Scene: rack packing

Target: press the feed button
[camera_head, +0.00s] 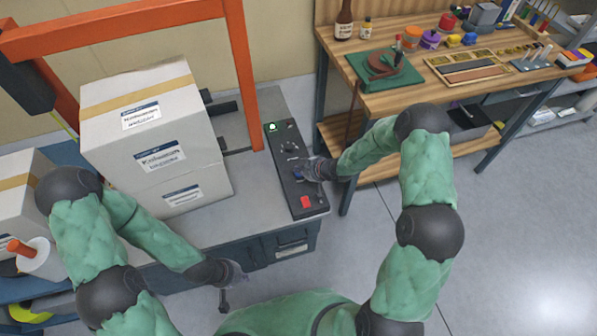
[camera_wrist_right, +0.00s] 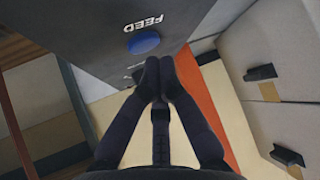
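The feed button is a round blue button (camera_wrist_right: 143,43) beside the white word FEED on the black control panel (camera_head: 282,165). My right gripper (camera_wrist_right: 159,72) is shut and empty, its fingertips together just below the blue button in the wrist view. The tips are close to the panel and apart from the button in the picture; I cannot tell whether they touch the panel. In the head view my right gripper (camera_head: 299,170) is over the panel's middle and hides the blue button. My left gripper (camera_head: 238,277) hangs empty in front of the bench; its fingers are too small to judge.
The panel also bears a lit green button (camera_head: 272,127), a black knob (camera_head: 290,147) and a red control (camera_head: 306,202). Large boxes (camera_head: 160,150) stand left of it under an orange frame (camera_head: 243,75). A wooden workbench (camera_head: 400,98) with tools is on the right.

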